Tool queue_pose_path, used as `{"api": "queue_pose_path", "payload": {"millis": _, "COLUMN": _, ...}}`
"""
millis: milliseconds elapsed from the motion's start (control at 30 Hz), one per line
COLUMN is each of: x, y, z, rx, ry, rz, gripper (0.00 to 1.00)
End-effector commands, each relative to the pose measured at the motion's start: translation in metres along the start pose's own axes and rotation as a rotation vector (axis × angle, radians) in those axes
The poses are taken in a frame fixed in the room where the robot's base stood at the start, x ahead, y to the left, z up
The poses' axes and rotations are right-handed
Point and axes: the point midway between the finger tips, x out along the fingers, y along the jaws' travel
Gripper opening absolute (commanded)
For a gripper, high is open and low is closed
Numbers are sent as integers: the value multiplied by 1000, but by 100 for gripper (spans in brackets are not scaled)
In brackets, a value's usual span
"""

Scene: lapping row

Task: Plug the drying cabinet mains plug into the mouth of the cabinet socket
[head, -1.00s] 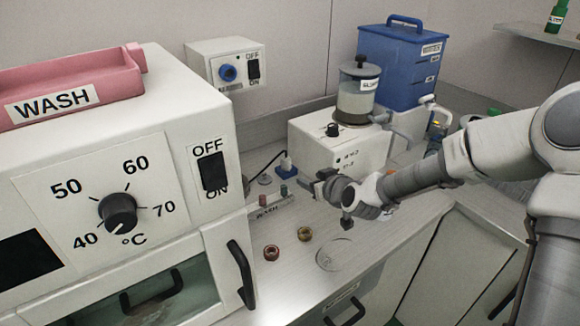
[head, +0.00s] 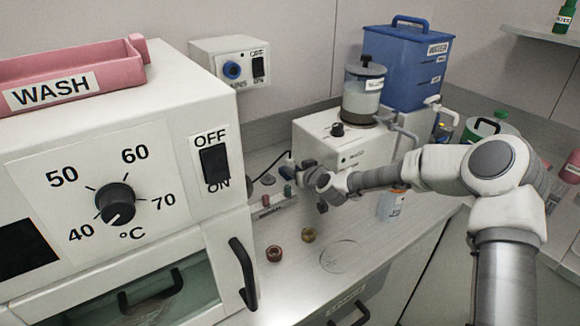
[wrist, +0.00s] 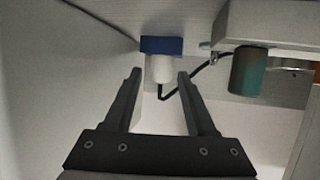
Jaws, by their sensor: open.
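The mains plug has a blue block (wrist: 161,45) with a white body (wrist: 160,69) and a black cable (wrist: 188,82) curling off to the right in the wrist view. My gripper (wrist: 159,75) is open, with the white body showing between its fingertips; I see no contact. In the head view my gripper (head: 301,173) is at the back of the bench, partly covering the plug. The cabinet socket is a round blue fitting (head: 232,70) on the white wall box, left of and above my gripper. Its mouth faces the room and is empty.
The white cabinet (head: 110,140) fills the left. Two small rings (head: 274,253) and a clear disc (head: 340,256) lie on the bench. A machine (head: 335,140) stands behind.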

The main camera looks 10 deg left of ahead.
Motion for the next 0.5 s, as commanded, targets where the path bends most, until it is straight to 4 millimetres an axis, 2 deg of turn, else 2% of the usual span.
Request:
{"api": "queue_pose_path", "payload": {"millis": 233, "x": 13, "y": -2, "z": -1, "rx": 0, "ry": 0, "rz": -1, "gripper": 56}}
{"api": "queue_pose_path", "payload": {"millis": 500, "x": 46, "y": -4, "z": -7, "rx": 2, "ry": 0, "rz": -1, "gripper": 56}}
